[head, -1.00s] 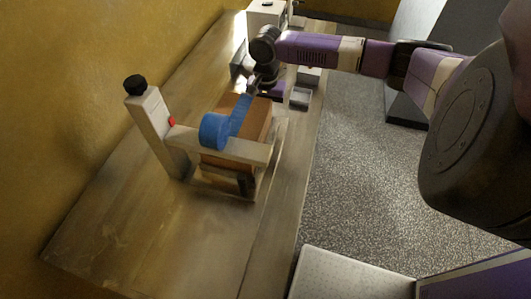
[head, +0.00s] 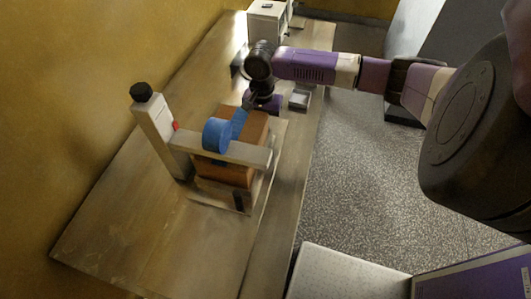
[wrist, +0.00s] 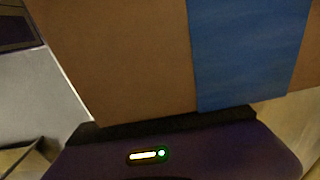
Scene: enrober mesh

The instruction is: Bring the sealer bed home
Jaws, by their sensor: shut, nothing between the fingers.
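The sealer (head: 157,130) is a pale upright post with a black knob and a crossbar (head: 235,151) over its bed (head: 263,181). A blue tape roll (head: 215,135) sits at the crossbar. A brown box (head: 246,133) stands on the bed, partly under the crossbar, with a blue strip along its top. My gripper (head: 257,105) is shut and empty at the box's far end. In the wrist view the box (wrist: 120,60) and blue strip (wrist: 250,55) fill the space just beyond my gripper's dark edge (wrist: 160,128). Whether they touch is unclear.
A pale machine (head: 267,22) stands at the table's far end. A small grey tray (head: 299,99) lies right of my gripper. The table's near left part (head: 130,240) is clear. A yellow wall (head: 90,90) runs along the left.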

